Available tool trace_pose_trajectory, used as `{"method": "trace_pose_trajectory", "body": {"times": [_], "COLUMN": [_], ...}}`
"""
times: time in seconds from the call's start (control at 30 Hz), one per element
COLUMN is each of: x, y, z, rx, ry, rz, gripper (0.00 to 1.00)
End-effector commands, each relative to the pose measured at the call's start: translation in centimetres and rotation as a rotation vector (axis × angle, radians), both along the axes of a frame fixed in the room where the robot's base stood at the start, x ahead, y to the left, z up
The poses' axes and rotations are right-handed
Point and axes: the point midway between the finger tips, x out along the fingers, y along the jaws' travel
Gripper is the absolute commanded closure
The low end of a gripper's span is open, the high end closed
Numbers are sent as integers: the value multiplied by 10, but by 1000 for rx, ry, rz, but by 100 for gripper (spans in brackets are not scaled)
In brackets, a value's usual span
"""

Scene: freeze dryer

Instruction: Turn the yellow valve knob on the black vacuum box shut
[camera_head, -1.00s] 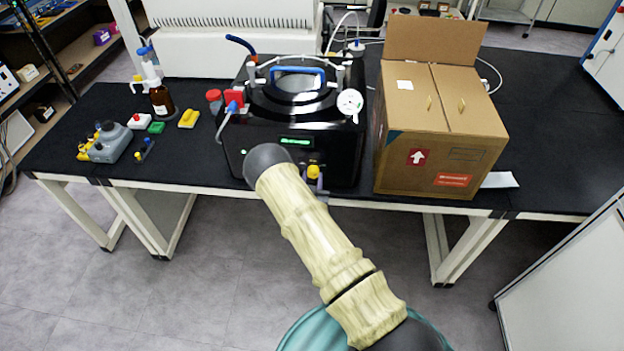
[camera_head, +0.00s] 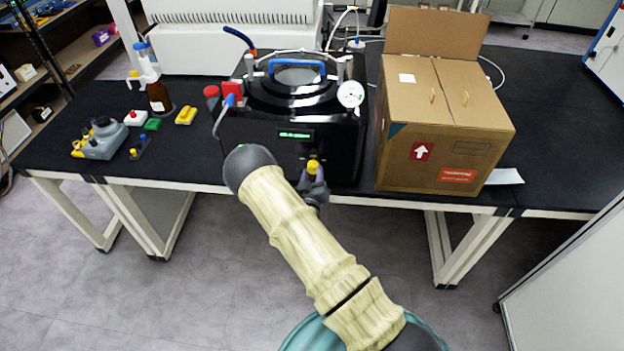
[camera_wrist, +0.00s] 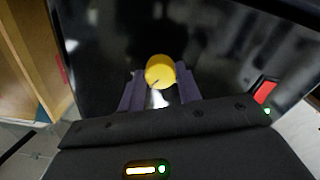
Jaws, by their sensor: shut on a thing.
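The black vacuum box (camera_head: 262,150) stands on the black bench. Its yellow valve knob (camera_head: 313,166) is low on the front face, below and right of a green display. My gripper is shut on the knob.
A cardboard box (camera_head: 440,130) stands close on the right of the vacuum box. A pressure gauge (camera_head: 350,94) is on its top right. The floor in front is clear.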

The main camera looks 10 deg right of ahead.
Motion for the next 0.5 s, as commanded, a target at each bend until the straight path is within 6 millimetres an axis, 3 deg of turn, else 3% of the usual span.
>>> {"method": "trace_pose_trajectory", "body": {"times": [0.5], "x": [0], "y": [1], "z": [-2], "rx": [-417], "ry": [135], "rz": [2], "gripper": [89]}}
